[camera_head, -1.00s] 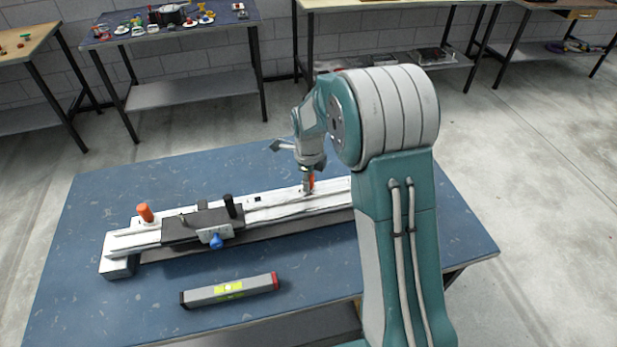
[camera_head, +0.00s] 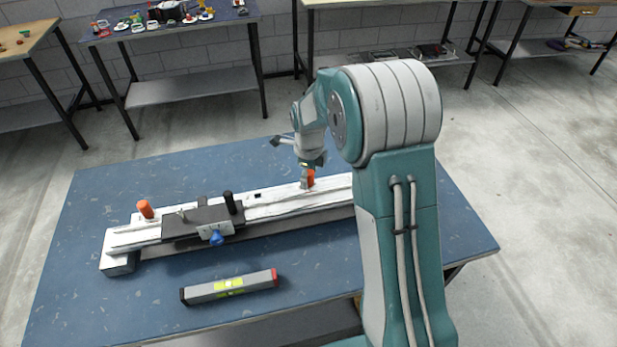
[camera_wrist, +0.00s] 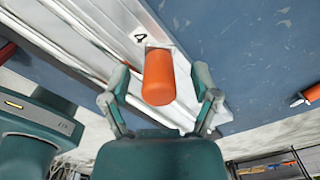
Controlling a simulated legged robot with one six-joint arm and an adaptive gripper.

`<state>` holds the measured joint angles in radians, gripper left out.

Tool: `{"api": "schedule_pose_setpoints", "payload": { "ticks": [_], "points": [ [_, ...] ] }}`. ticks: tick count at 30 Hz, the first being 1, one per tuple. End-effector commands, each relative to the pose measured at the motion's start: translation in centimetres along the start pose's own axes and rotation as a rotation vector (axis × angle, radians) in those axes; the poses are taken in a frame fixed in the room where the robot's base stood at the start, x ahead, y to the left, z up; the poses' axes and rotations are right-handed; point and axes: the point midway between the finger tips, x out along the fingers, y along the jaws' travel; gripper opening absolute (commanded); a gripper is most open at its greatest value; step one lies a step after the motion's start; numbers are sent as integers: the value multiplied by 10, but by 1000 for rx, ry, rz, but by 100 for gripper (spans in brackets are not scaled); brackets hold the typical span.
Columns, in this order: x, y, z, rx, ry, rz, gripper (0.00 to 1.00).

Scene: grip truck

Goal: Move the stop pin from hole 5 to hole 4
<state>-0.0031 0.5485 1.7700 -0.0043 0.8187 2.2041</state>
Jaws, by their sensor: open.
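An orange stop pin (camera_head: 310,177) stands in the white slotted rail (camera_head: 275,205) on the blue table. The wrist view shows the pin (camera_wrist: 158,78) beside a mark that looks like a 4. My gripper (camera_head: 306,184) is over the rail at the pin. In the wrist view my gripper (camera_wrist: 161,72) has its two fingers spread on either side of the pin, with gaps between. A second orange pin (camera_head: 145,210) stands near the rail's left end.
A dark carriage (camera_head: 190,222) with a black post and a blue knob (camera_head: 216,238) sits on the rail. A grey level (camera_head: 230,289) with a red end lies in front. The table (camera_head: 110,185) behind the rail is clear. Benches stand along the wall.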

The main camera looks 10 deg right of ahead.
Motion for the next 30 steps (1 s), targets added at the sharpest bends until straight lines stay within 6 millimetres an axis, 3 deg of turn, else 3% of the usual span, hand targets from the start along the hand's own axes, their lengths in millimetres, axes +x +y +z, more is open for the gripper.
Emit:
{"api": "schedule_pose_setpoints", "payload": {
  "ticks": [15, 21, 30],
  "points": [
    [-98, -1, 2, 0, -1, -2, 78],
    [-111, 0, 1, 0, 1, 1, 78],
    [-111, 0, 1, 0, 1, 1, 78]
  ]
}}
